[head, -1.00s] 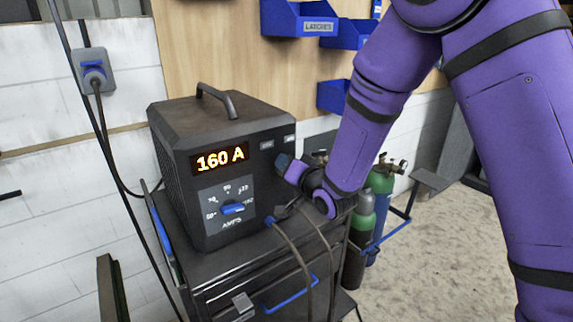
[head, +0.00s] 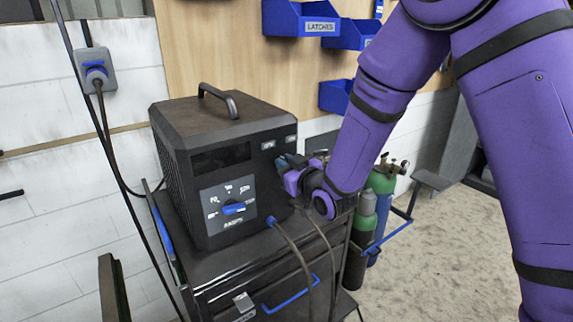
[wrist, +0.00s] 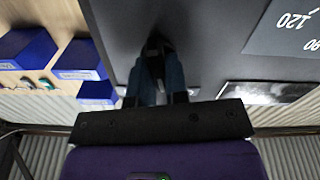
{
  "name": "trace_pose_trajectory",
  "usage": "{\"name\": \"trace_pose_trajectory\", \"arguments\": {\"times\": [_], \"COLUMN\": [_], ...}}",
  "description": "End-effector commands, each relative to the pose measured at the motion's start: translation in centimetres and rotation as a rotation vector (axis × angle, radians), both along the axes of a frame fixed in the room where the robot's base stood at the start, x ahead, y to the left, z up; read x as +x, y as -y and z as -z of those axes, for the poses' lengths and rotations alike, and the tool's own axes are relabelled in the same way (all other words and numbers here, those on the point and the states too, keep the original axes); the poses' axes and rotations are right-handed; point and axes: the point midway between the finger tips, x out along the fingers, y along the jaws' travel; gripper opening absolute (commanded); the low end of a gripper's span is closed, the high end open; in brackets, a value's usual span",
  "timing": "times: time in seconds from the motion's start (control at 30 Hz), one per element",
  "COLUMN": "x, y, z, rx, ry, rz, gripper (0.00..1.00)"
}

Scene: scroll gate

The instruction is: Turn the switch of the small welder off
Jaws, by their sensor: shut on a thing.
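The small welder (head: 215,165) is a black box with a top handle, standing on a cart. Its display (head: 220,158) is dark. The blue amps knob (head: 233,208) sits on a dial plate on its front. My gripper (head: 284,162) is at the right side of the welder's front face, right of the display. In the wrist view my gripper (wrist: 158,55) has its fingers together on a small dark switch (wrist: 157,42) on the black panel. The fingers hide most of the switch.
The cart (head: 250,270) has a blue handle and cables hanging in front. Gas cylinders (head: 372,215) stand right of the cart, below my arm. Blue bins (head: 300,18) hang on the wall behind. A wall plug (head: 95,70) is at the left.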

Motion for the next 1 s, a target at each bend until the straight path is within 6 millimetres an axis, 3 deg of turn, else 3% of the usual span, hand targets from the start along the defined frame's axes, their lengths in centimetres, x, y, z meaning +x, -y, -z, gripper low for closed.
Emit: {"name": "trace_pose_trajectory", "arguments": {"times": [0.5, 1.0], "x": [-0.17, -0.22], "y": [-0.25, -0.31], "z": [0.14, 0.20], "rx": [-0.327, -0.417], "ry": [0.220, 0.281], "rz": [0.000, -0.001], "gripper": [0.00, 0.00]}}
